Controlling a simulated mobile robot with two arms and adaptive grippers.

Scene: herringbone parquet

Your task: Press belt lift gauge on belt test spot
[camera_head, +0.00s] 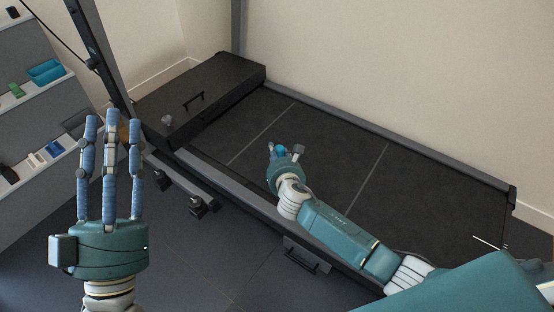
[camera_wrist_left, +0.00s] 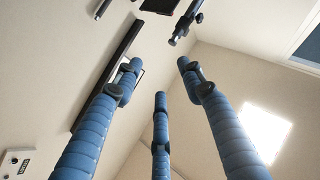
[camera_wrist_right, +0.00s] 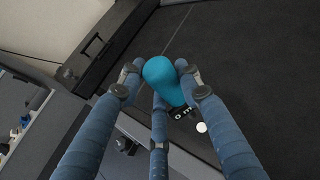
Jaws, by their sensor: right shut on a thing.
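The belt lift gauge shows in the right wrist view as a rounded teal body (camera_wrist_right: 163,78) with a black, marked end (camera_wrist_right: 183,112). My right gripper (camera_wrist_right: 158,80) is shut around it, and a small blue part of the gauge (camera_head: 281,149) shows in the head view. This gripper (camera_head: 285,153) is over the dark treadmill belt (camera_head: 310,135), between two pale cross lines. A small white round spot (camera_wrist_right: 201,127) is beside the gauge's black end; I cannot tell whether it is the belt test spot. My left gripper (camera_head: 110,125) is open and empty, fingers upward, left of the treadmill.
The black motor cover (camera_head: 215,85) with a handle is at the belt's far left end. Grey side rails (camera_head: 400,145) border the belt. A shelf (camera_head: 35,125) with small items stands at the left.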

